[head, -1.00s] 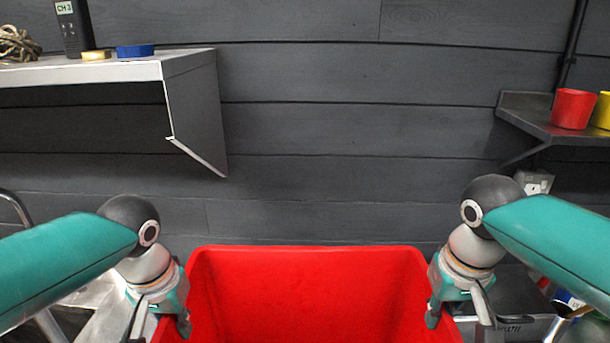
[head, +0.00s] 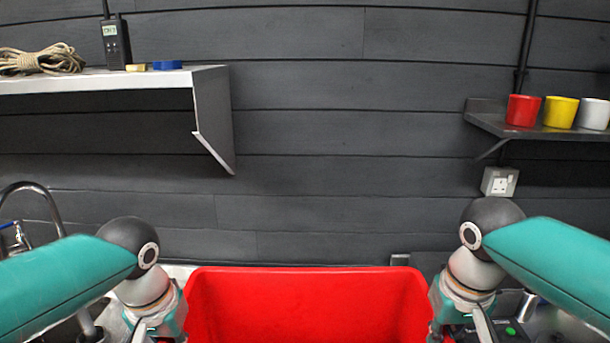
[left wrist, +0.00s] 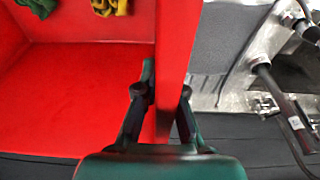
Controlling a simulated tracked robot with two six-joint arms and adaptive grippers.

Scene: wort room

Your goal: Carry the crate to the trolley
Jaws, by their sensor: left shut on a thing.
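The red crate (head: 305,300) is in front of me at the bottom centre of the head view, between my two arms; its lower part is cut off. My left gripper (left wrist: 167,90) is shut on the crate's side wall (left wrist: 178,40), one finger inside and one outside. In the head view my left gripper (head: 163,334) is at the crate's left rim. My right gripper (head: 445,336) is at the right rim, its fingertips mostly out of frame. Inside the crate, a green item (left wrist: 38,6) and a yellow-and-black item (left wrist: 110,7) show partly. No trolley is recognisable.
A left wall shelf (head: 100,80) holds rope (head: 42,60), a radio (head: 115,42) and tape rolls. A right shelf (head: 490,120) carries red, yellow and white cups (head: 560,112). A tap (head: 35,190) stands at left. A dark plank wall is ahead.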

